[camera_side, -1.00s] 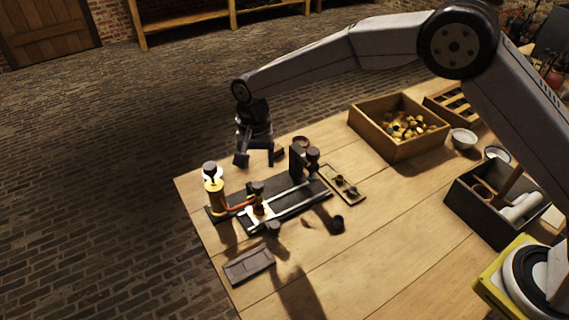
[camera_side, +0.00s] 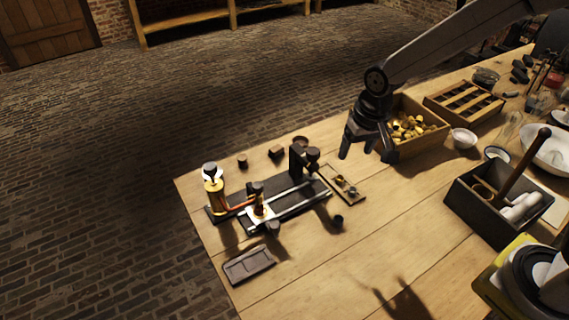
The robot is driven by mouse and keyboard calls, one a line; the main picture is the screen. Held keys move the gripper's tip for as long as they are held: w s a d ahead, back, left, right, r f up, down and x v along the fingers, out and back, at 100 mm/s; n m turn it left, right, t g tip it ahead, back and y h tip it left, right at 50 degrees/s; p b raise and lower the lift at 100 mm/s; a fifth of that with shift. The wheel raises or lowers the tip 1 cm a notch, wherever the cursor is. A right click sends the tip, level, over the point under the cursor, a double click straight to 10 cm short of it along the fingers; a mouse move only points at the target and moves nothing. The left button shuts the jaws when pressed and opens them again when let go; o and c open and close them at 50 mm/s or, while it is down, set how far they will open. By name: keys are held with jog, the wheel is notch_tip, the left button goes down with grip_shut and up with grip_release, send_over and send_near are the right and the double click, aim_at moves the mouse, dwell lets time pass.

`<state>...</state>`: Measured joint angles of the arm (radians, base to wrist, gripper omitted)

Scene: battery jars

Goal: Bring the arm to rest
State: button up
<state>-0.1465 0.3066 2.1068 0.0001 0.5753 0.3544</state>
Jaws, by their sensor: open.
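My gripper (camera_side: 366,154) is open and empty, its fingers pointing down. It hangs in front of the left part of the wooden box of brass pieces (camera_side: 408,152) and hides part of that box. It is to the right of the apparatus on a dark base (camera_side: 287,208). That apparatus carries a brass cylinder (camera_side: 215,195) with a black knob at its left end, a copper-coloured link and pale rails. How high the fingers are above the table is hard to tell.
The wooden table (camera_side: 330,265) has clear room at the front. A small tray (camera_side: 342,184), small dark blocks (camera_side: 276,152) and a flat dark plate (camera_side: 249,265) lie around the apparatus. A black crate (camera_side: 487,220) with a handle, bowls (camera_side: 464,138) and a slotted wooden rack (camera_side: 464,101) stand at right.

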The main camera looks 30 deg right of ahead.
jog(key=s+d+n, duration=0.2)
jog(key=s+d, duration=0.3)
jog(key=s, duration=0.6)
jog(key=shift+s+d+f+t, duration=0.2)
jog(key=shift+d+f+t, duration=0.2)
